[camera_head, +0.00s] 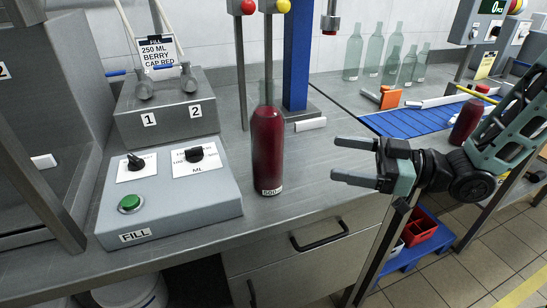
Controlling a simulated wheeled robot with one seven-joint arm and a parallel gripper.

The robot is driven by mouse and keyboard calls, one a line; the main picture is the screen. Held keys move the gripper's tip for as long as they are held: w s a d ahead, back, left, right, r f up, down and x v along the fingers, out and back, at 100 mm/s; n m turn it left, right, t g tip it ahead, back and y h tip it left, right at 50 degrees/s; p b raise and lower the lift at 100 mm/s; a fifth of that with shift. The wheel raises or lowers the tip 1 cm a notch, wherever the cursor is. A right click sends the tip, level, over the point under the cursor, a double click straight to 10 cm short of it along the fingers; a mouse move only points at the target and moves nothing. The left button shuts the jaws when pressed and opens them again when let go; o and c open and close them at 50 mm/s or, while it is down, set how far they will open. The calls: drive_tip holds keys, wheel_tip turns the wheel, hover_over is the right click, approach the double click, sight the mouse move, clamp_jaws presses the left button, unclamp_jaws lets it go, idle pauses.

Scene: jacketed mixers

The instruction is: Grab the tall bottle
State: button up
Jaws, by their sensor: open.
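A tall dark red bottle (268,150) with a small label reading 500 near its base stands upright on the grey metal counter. My gripper (338,159) is open and empty to the right of the bottle, its two fingers pointing left toward it. A gap shows between the fingertips and the bottle. A shorter dark red bottle (466,122) stands farther right, partly hidden behind my arm.
A fill control box (168,195) with a green button and knobs stands left of the bottle. A blue post (297,55) rises behind it. Several clear bottles (374,50) stand at the back right. A blue conveyor (415,122) runs behind my arm. Bare counter (225,240) lies in front.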

sight(258, 144)
drive_tip(key=x, duration=1.7)
drive_tip(key=shift+s+a+p, duration=0.1)
drive_tip(key=shift+s+p, duration=0.05)
drive_tip(key=shift+p, duration=0.15)
drive_tip(key=c, duration=1.8)
